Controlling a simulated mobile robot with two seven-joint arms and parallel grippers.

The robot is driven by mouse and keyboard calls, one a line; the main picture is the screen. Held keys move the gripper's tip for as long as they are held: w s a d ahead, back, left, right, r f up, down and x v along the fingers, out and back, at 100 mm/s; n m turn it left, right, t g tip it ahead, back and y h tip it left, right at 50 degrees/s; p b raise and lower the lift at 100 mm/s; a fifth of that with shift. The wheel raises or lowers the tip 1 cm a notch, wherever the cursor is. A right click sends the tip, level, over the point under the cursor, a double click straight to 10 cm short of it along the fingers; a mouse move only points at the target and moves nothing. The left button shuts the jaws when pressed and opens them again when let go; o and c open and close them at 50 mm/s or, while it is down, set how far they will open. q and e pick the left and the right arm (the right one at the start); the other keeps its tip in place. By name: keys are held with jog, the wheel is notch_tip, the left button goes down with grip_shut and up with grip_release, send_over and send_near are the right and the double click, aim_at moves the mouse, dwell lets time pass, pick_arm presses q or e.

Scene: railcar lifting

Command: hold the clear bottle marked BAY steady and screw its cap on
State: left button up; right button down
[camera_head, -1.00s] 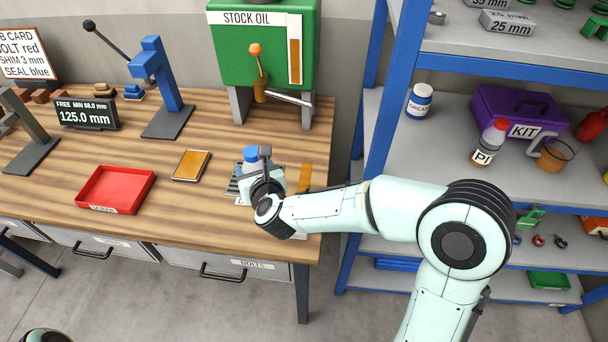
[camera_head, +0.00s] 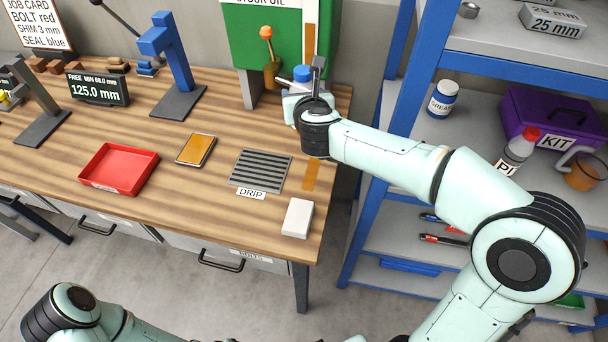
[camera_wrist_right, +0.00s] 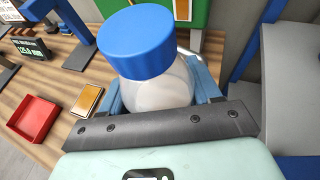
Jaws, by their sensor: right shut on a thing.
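A clear bottle with a blue cap (camera_head: 302,73) is at the back right of the bench, in front of the green tank. The right wrist view shows the bottle's clear body (camera_wrist_right: 160,92) and the blue cap (camera_wrist_right: 138,42) on its top. The cap looks seated, but how tightly I cannot tell. No BAY marking is visible. My right gripper (camera_wrist_right: 163,88) is shut around the bottle's body, one finger on each side, below the cap. Whether the bottle touches the bench is hidden. Part of my left arm shows at the lower left; its gripper is out of view.
The dark slatted drip grate (camera_head: 260,171) is empty, with a white block (camera_head: 297,218) to its right. A red tray (camera_head: 117,168) and an amber-topped plate (camera_head: 195,149) lie left. The green tank (camera_head: 270,40) stands behind; a blue-post shelf (camera_head: 400,110) is at right.

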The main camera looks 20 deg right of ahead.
pick_arm(q)
jog(key=s+f+b, duration=0.4)
jog(key=f+b, duration=0.1)
jog(key=f, duration=0.1)
jog(key=shift+f+g, duration=0.3)
jog(key=shift+f, duration=0.05)
pick_arm(e)
notch_tip(320, 180, down, 16)
jog(key=shift+r, duration=0.15)
pick_arm(q)
jog(key=shift+s+f+b, duration=0.15)
jog(key=shift+f+b, duration=0.4)
jog(key=shift+b, duration=0.15)
pick_arm(e)
jog(key=shift+f, duration=2.15)
pick_arm(q)
jog(key=shift+f, duration=0.1)
pick_arm(e)
jog(key=shift+f, duration=0.1)
jog(key=shift+f, duration=0.1)
jog(key=shift+c, duration=1.1)
grip_release()
pick_arm(q)
jog(key=shift+s+f, duration=0.1)
